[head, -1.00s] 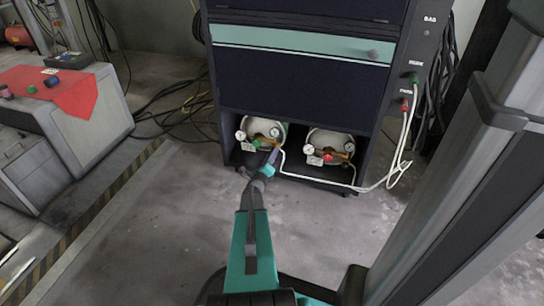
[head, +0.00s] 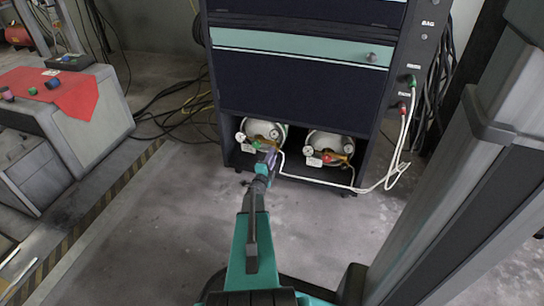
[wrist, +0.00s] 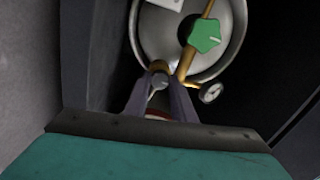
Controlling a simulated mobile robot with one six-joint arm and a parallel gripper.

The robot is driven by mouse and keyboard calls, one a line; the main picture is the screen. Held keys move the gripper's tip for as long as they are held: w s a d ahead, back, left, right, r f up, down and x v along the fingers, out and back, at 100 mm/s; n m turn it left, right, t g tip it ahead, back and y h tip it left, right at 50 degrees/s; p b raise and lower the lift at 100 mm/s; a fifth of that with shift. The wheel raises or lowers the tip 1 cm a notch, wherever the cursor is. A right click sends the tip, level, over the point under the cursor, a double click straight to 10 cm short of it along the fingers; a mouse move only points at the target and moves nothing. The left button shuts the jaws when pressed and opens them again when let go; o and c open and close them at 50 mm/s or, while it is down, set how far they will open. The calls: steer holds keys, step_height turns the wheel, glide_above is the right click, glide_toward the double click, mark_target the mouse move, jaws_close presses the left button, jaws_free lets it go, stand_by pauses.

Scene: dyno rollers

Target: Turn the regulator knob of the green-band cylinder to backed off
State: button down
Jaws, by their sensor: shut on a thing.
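The green-band cylinder (head: 264,127) lies in the left bay under the cabinet, its round end facing out. Its green star-shaped valve handle (wrist: 205,36) and brass fittings show in the wrist view. My gripper (wrist: 160,92) is at the regulator below the handle, its two dark fingers closed on either side of the grey regulator knob (wrist: 158,82). A small gauge (wrist: 211,94) is just right of the fingers. In the head view my gripper (head: 268,154) covers most of the regulator. The knob's setting cannot be read.
A white hose (head: 375,186) runs from the bays up to the cabinet's side ports. The dark bay wall (wrist: 85,55) is close left of my gripper. The floor in front is clear.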

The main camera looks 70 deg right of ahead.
stand_by(0.4)
steer(key=c, duration=1.5)
jaws_free()
steer(key=shift+a, duration=0.1)
steer(key=shift+s+a+f+p, duration=0.15)
steer(key=shift+a+p, duration=0.5)
steer(key=shift+a, duration=1.6)
steer(key=shift+s+a+f+p, duration=0.1)
steer(key=shift+a+p, duration=0.55)
steer(key=shift+a, duration=1.65)
steer(key=shift+s+a+f+p, duration=0.15)
steer(key=shift+a+p, duration=0.5)
steer(key=shift+a, duration=1.6)
steer(key=shift+r, duration=0.15)
